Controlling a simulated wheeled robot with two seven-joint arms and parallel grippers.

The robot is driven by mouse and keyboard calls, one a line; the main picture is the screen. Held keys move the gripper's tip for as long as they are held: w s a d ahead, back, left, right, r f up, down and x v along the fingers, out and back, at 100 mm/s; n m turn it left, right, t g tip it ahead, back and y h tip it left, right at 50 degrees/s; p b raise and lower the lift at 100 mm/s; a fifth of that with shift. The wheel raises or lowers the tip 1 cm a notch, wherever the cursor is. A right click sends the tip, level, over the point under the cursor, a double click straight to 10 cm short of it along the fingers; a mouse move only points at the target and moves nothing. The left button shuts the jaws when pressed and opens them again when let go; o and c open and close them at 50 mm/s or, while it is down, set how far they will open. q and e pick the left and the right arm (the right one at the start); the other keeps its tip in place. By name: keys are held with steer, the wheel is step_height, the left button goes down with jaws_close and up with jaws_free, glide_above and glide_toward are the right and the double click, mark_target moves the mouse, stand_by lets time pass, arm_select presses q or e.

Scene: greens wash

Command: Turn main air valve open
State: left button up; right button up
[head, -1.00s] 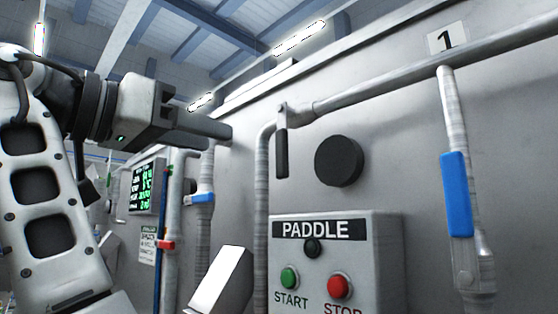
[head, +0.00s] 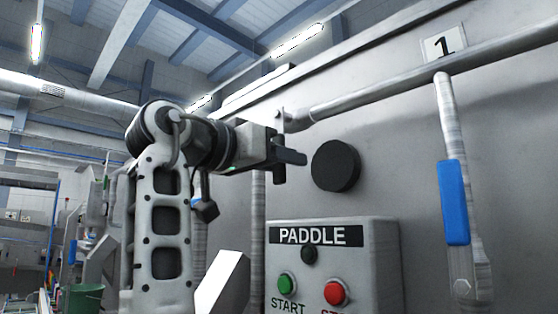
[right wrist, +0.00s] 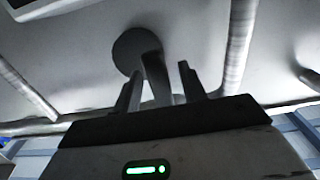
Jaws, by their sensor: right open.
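A valve with a black lever (head: 279,178) sits at the left end of the overhead pipe (head: 390,85), above the PADDLE box. No label naming it is readable. The lever hangs down, and my right gripper (head: 298,157) covers its middle in the head view. In the right wrist view the dark lever (right wrist: 154,72) shows between the two spread fingers of my right gripper (right wrist: 160,78), its upper end hidden behind the gripper body. The fingers are open, and I cannot tell whether either touches the lever. My left gripper is out of view.
A black round disc (head: 335,166) sticks out from the grey wall beside the lever. Below is the PADDLE box (head: 380,262) with green START and red buttons. A blue-handled valve (head: 453,202) is at the right. A green bucket (head: 86,298) stands far left.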

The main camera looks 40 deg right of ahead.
jaws_close()
steer(key=shift+s, duration=0.1)
steer(key=shift+s+d+r+n, duration=0.1)
steer(key=shift+s+r+n, duration=0.15)
steer(key=shift+s+n, duration=0.7)
steer(key=shift+s+d+r+n, duration=0.1)
steer(key=shift+s+r+n, duration=0.35)
steer(key=shift+n, duration=0.95)
steer(key=shift+s+r+n, duration=0.1)
steer(key=shift+s+n, duration=0.75)
steer(key=shift+n, duration=0.3)
jaws_free()
